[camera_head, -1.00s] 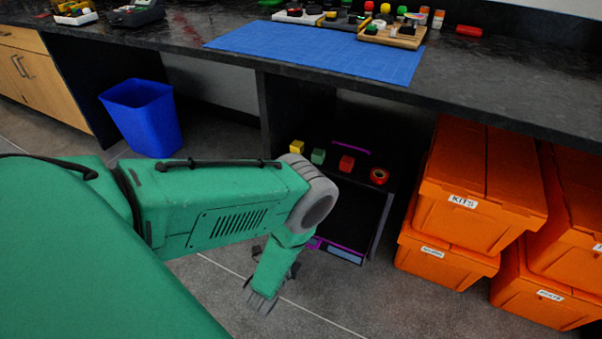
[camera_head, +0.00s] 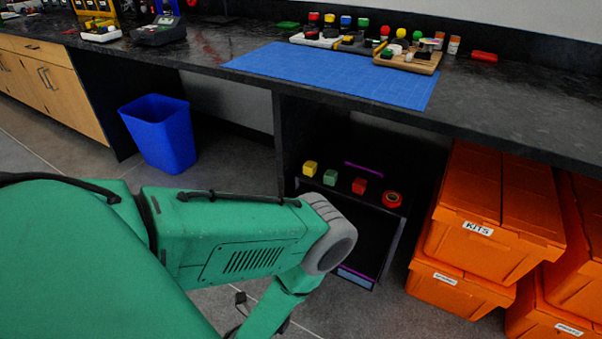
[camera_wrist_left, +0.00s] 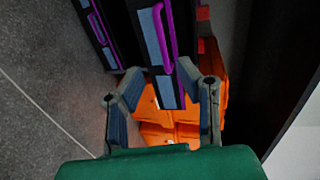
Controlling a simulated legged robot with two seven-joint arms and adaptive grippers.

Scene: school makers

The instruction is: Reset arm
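My left arm (camera_head: 235,240) is green with a grey joint and reaches in from the left in the head view. Its lower link runs down to the bottom edge, and the gripper itself is out of that view. In the left wrist view my left gripper (camera_wrist_left: 159,70) has its two grey fingers spread apart, with nothing seen held between them. Beyond the fingers is a dark drawer with a purple handle (camera_wrist_left: 162,35); I cannot tell whether the fingers touch it. My right gripper is in neither view.
A black counter (camera_head: 520,105) carries a blue mat (camera_head: 335,75) and small parts. Below it, a dark drawer unit holds a yellow block (camera_head: 310,168), a green block (camera_head: 330,177), a red block (camera_head: 359,186) and a tape roll (camera_head: 392,198). Orange crates (camera_head: 490,205) stand right, a blue bin (camera_head: 160,135) left.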

